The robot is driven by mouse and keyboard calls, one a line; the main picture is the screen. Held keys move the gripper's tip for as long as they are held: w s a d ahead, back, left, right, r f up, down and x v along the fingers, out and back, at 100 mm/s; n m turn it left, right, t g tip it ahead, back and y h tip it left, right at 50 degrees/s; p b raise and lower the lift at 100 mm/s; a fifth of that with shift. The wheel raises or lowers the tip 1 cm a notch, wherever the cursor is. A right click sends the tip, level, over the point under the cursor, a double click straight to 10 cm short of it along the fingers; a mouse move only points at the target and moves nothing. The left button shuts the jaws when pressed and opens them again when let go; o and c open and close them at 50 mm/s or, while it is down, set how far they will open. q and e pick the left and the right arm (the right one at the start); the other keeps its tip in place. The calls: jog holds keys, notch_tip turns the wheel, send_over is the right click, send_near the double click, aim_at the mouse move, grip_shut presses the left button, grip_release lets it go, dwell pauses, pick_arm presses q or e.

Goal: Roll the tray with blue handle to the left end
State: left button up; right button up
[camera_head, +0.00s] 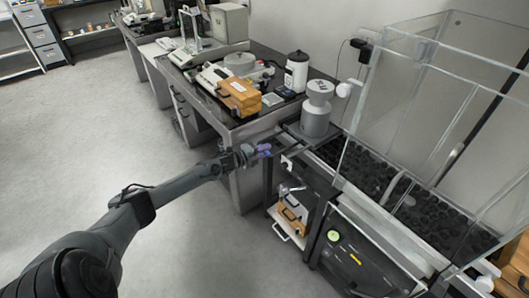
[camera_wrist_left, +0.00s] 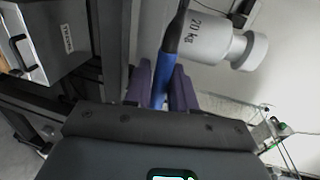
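A grey 20 kg cylinder weight (camera_head: 316,118) stands at the near left end of the glass-walled bench, on a flat dark tray (camera_head: 291,128). In the left wrist view the weight (camera_wrist_left: 208,38) lies up and right of my fingers. The blue handle (camera_wrist_left: 163,77), a bar with a dark upper part, runs between my left gripper's purple fingers (camera_wrist_left: 161,88). The fingers look closed against both its sides. In the head view my left gripper (camera_head: 264,150) is at the bench's left end; the handle is mostly hidden there. My right gripper is in neither view.
A glass enclosure (camera_head: 400,130) stands over a bed of dark round pieces to the right. A dark side table (camera_head: 262,117) carries a wooden case (camera_head: 239,97) and a white canister (camera_head: 297,71). Below are shelves with another wooden case (camera_head: 292,211). The left floor is clear.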

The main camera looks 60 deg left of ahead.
pick_arm(q)
jog(key=shift+o, duration=0.5)
jog(key=shift+a, duration=0.1)
jog(key=p+v, duration=0.5)
jog(key=v, duration=0.5)
jog(key=shift+s, duration=0.35)
